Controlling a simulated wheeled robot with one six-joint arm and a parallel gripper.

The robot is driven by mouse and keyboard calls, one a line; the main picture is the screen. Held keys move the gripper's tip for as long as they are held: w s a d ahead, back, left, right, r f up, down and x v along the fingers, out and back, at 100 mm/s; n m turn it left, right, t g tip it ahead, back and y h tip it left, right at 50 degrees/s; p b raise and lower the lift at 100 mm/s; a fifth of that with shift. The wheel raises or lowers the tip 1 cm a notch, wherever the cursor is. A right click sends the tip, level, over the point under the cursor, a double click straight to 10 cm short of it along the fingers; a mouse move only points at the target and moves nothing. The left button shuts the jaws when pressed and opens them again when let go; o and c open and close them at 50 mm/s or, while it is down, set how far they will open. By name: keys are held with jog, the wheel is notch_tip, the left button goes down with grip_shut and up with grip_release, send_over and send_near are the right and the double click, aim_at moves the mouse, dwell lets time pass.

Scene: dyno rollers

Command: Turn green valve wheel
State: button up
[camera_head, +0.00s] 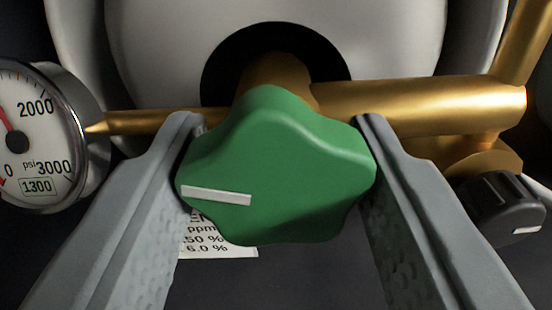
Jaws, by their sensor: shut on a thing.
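The green valve wheel (285,165) fills the middle of the view, a lobed knob with a white mark on its left side pointing left and tilted slightly. It sits in front of a brass stem (275,75) on a gas cylinder. My gripper (277,160) has one grey finger on each side of the wheel, shut on it, with the fingertips at its left and right edges. The faces where the fingers touch the wheel are partly hidden.
A round pressure gauge (35,135) stands close to the left finger. A brass pipe (430,108) and a black knob (500,207) lie to the right. The pale cylinder (400,40) is behind, and a printed label (225,242) shows below the wheel.

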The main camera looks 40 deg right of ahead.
jog(key=m, duration=0.7)
jog(key=shift+m, duration=0.4)
jog(key=m, duration=0.6)
jog(key=shift+m, duration=0.4)
jog(key=o, duration=0.9)
jog(key=shift+o, duration=0.2)
jog(key=shift+a, duration=0.1)
jog(key=v, duration=1.7)
jog(key=shift+s+a+r, duration=0.15)
jog(key=shift+s+a, duration=0.05)
